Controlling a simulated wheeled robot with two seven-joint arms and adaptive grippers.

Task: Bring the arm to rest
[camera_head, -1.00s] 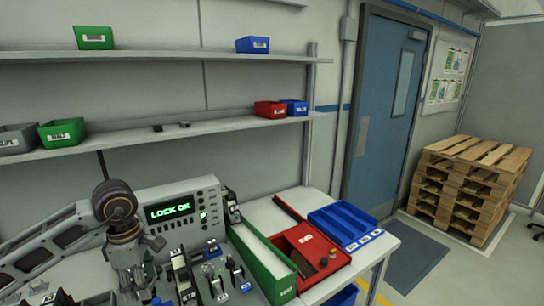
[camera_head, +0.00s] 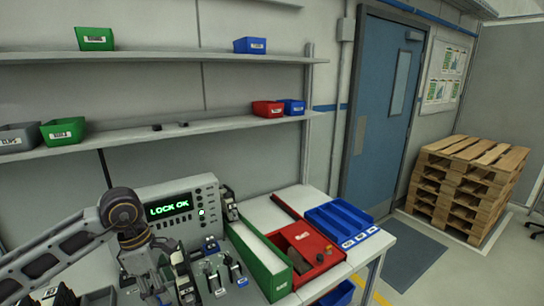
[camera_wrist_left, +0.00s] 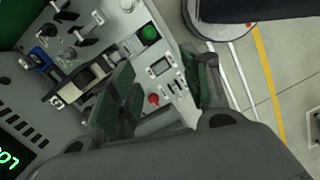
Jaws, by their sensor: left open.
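My left arm comes in from the left in the head view, with its grey wrist bent downward. My left gripper (camera_head: 162,290) hangs over the bench, in front of the grey console (camera_head: 180,213) whose screen reads LOCK OK in green. In the left wrist view the two dark-green-padded fingers of the gripper (camera_wrist_left: 165,92) stand apart with nothing between them. Beyond them lies a light panel (camera_wrist_left: 160,70) with a green button, a red knob and small switches. My right gripper is in neither view.
Toggle clamps (camera_head: 222,275) stand just right of the gripper. A green bin (camera_head: 262,262), a red tray (camera_head: 308,256) and a blue divided tray (camera_head: 340,224) fill the bench's right part. Shelves with small bins hang behind. Stacked pallets (camera_head: 468,185) stand far right.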

